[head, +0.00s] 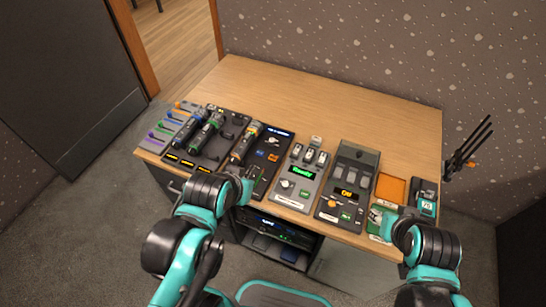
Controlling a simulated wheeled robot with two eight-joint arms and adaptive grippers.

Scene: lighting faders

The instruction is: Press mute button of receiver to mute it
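Which unit is the receiver is not certain, and no mute label is legible. A dark panel with a small blue-lit display (279,133) and coloured buttons lies among the devices, right of the microphones. A rack unit with a faint lit display (278,229) sits in the open shelf below the tabletop. My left gripper (247,190) is at the table's front edge, near the lower end of the dark panel; its fingers are small and partly hidden by my arm. My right gripper (387,223) is at the front right near a green-and-white item; its fingers are unclear.
Microphones (207,132) lie on a dark tray at left, beside a coloured fader board (165,130). A grey console with a green display (303,172) and one with an orange display (347,192) stand centre-right. An orange tray (391,188) lies farther right. The table's back (320,95) is clear.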

